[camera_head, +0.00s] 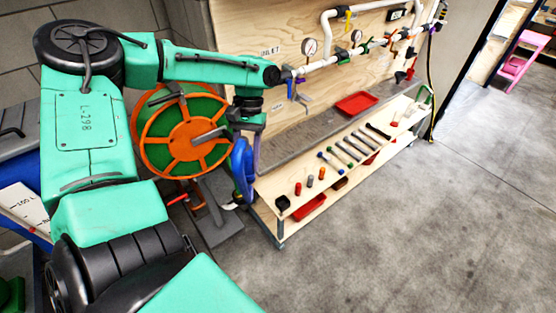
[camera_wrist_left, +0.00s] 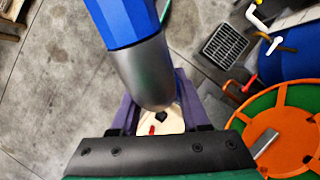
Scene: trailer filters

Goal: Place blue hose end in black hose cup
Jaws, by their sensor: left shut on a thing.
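My left gripper (camera_head: 249,160) reaches down beside the near left end of the wooden bench, its fingers shut on the blue hose end. In the left wrist view the blue hose end (camera_wrist_left: 130,22) has a grey metal tip (camera_wrist_left: 147,75) and lies between the purple fingers, partly covering them. In the head view the blue hose (camera_head: 238,168) hangs at the gripper. The small black hose cup (camera_head: 282,203) appears at the bench's near left corner, below and to the right of the gripper; a small dark shape (camera_wrist_left: 161,116) beyond the fingers may be it. My right gripper is out of view.
The orange and green hose reel (camera_head: 190,135) stands close left of the gripper. White pipes with gauges (camera_head: 310,46) run along the plywood board. Concrete floor at right is clear.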

